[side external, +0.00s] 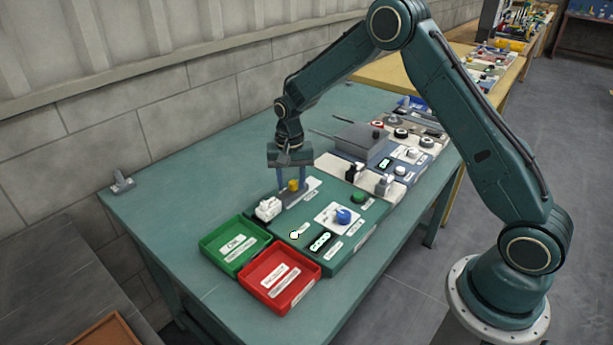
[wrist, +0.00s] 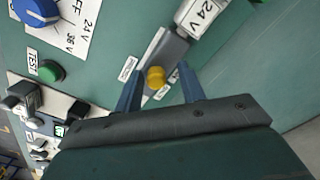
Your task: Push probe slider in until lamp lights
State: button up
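The probe slider is a grey bar with a yellow knob (side external: 293,185) on the green chassis panel (side external: 345,250); the knob also shows in the wrist view (wrist: 155,77). A white block (side external: 268,208) stands at one end of the bar; a "24 V" label shows there in the wrist view. My gripper (side external: 294,181) points down over the slider, its blue fingers apart on either side of the knob, with gaps visible in the wrist view (wrist: 160,68). A small round pale lamp-like spot (side external: 294,236) sits on the panel; I cannot tell whether it is lit.
A blue rotary knob (side external: 343,216) and a green TEST button (side external: 358,197) are on the same panel. A green tray (side external: 210,243) and a red tray (side external: 262,299) stand at its near left. More chassis units lie behind right.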

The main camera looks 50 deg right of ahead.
aim_at(292, 183)
jog(key=shift+d, duration=0.15)
jog(key=shift+r, duration=0.1)
jog(key=shift+r, duration=0.55)
notch_tip(292, 183, up, 12)
jog(key=shift+r, duration=0.25)
jog(key=shift+s+r, duration=0.1)
dwell(0.3)
